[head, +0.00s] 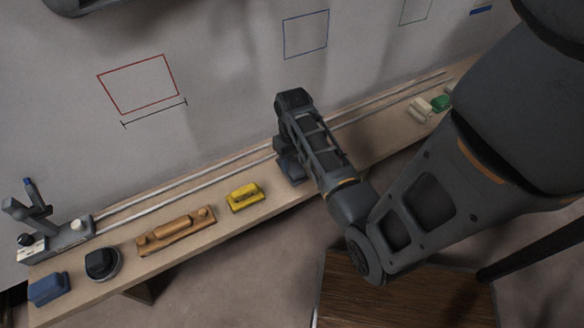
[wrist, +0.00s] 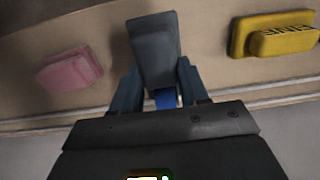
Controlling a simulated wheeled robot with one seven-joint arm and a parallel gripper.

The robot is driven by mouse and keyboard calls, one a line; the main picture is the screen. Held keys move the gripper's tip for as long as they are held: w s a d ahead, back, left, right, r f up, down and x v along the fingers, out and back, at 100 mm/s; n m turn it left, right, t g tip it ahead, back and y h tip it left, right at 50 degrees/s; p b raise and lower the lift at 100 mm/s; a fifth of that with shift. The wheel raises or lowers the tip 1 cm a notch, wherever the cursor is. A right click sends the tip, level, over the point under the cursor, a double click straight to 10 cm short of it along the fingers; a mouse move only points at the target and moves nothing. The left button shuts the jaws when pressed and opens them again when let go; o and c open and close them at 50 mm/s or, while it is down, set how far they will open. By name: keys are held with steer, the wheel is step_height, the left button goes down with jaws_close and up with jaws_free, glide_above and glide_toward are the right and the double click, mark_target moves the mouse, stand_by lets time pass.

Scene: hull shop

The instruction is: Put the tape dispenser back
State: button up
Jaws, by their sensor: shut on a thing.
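My gripper (wrist: 158,85) is shut on a grey piece with a blue part, which looks like the tape dispenser (wrist: 154,48). The grey body sticks out beyond the fingers in the wrist view, and the blue part shows between them. In the head view my gripper (head: 290,168) points down at the bench, right of the yellow block (head: 245,197). My arm hides most of the held piece there. I cannot tell whether it touches the bench.
The long wooden bench (head: 215,250) carries two pale rails along the wall. A pink block (wrist: 69,71) lies on the other side of the gripper from the yellow block. Farther left are an orange-brown tool (head: 176,230), a black round tool (head: 102,263) and a blue block (head: 48,288).

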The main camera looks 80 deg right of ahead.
mark_target(292, 169)
step_height(292, 169, down, 4)
steer(key=shift+a+r, duration=0.1)
steer(key=shift+a, duration=0.05)
steer(key=shift+f, duration=0.25)
steer(key=shift+c, duration=0.5)
steer(key=o, duration=1.3)
steer(key=shift+o, duration=0.2)
steer(key=shift+r, duration=0.1)
